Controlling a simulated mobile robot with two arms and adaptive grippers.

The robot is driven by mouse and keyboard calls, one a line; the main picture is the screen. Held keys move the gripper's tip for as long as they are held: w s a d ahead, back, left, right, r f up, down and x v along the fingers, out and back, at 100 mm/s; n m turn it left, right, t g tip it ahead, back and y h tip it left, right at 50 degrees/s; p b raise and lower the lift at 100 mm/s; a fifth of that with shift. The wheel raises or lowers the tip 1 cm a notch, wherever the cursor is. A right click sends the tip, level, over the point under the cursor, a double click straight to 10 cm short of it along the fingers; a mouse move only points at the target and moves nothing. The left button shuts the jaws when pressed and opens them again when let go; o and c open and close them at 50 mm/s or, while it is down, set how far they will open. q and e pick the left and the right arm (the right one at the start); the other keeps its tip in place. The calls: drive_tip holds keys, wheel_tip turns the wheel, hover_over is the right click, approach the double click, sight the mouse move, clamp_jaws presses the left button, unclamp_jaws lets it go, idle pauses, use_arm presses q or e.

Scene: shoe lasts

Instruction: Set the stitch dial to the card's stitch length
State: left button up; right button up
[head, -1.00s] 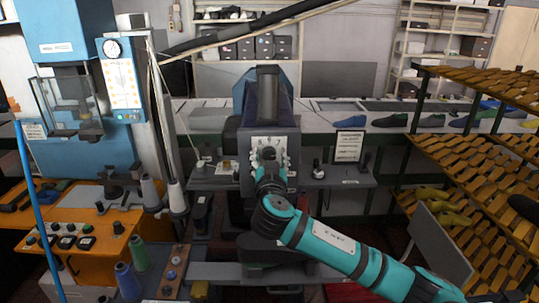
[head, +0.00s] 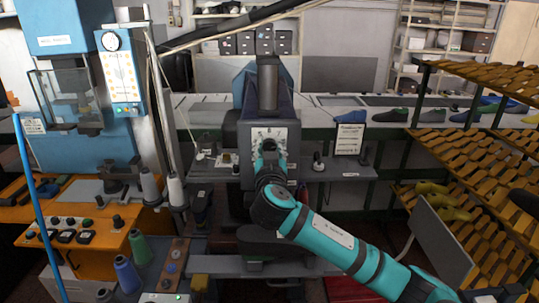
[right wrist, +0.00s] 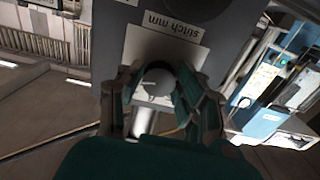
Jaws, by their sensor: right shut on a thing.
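The stitch dial's white plate (head: 284,132) is on the front of the dark machine. In the head view my right gripper (head: 267,152) is in front of it and hides most of the knob. In the right wrist view my right gripper (right wrist: 157,92) is shut on a round grey knob (right wrist: 157,80), with fingers on both sides. A label reading "stitch mm" (right wrist: 170,35) shows upside down beside it. The dial's setting is not readable. The white card (head: 349,139) stands in a dark frame right of the machine; its writing is too small to read. My left gripper is not in view.
A grey shelf (head: 335,174) runs beside the machine, with a small lever (head: 318,162) right of the dial. Thread cones (head: 127,273) stand at the lower left. Racks of shoe lasts (head: 460,155) fill the right side.

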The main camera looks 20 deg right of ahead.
drive_tip(key=n+b, duration=0.2)
drive_tip(key=n, duration=0.1)
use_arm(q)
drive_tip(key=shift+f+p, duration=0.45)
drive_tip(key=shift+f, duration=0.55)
use_arm(e)
drive_tip(key=shift+d+n, duration=0.1)
drive_tip(key=shift+n, duration=1.9)
drive_tip(key=o, duration=1.1)
drive_tip(key=shift+o, duration=0.2)
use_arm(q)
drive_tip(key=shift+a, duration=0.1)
